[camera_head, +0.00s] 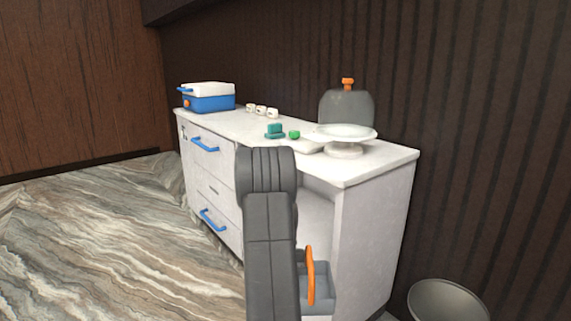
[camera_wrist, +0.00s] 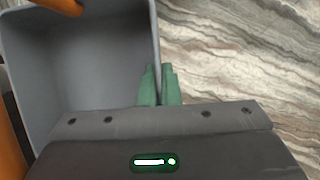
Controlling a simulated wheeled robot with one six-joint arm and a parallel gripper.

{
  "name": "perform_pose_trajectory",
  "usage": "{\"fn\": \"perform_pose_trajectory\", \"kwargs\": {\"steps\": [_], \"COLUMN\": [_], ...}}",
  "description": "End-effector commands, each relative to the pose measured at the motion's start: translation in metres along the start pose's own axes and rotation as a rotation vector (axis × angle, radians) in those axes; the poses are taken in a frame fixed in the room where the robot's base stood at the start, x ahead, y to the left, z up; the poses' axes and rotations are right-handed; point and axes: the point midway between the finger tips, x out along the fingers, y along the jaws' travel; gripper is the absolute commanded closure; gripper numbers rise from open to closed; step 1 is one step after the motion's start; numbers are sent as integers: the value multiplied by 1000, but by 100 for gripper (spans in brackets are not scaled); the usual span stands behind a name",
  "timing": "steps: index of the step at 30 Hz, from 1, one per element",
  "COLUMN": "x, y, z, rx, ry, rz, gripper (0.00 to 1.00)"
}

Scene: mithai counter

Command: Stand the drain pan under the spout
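A grey, open-topped pan with an orange handle (camera_head: 325,285), which I take for the drain pan, shows low at the front of the counter, partly behind my arm. In the wrist view the empty grey pan (camera_wrist: 85,75) fills the left side. My gripper's green fingers (camera_wrist: 159,85) are close together on either side of its right wall and look closed on it. My arm hides the gripper in the head view. A blue and white cooler (camera_head: 208,98) stands at the counter's far left end. The small orange part on its front (camera_head: 187,104) looks like the spout.
The white counter (camera_head: 380,162) holds small white cups (camera_head: 261,110), teal and green pieces (camera_head: 275,131), a white cake stand (camera_head: 345,134) and a grey dome (camera_head: 346,106). Blue drawer handles (camera_head: 205,145) stick out. A grey bin (camera_head: 447,300) stands right. The marbled floor at left is clear.

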Motion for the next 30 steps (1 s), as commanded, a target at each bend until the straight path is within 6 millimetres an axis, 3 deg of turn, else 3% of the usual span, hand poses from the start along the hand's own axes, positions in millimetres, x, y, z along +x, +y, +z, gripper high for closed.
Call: {"fn": "perform_pose_trajectory", "kwargs": {"steps": [1,30], "x": [-16,-134], "y": [0,0], "z": [7,71], "rx": [-1,-3], "ry": [0,-1], "rz": [1,2], "gripper": [100,100]}}
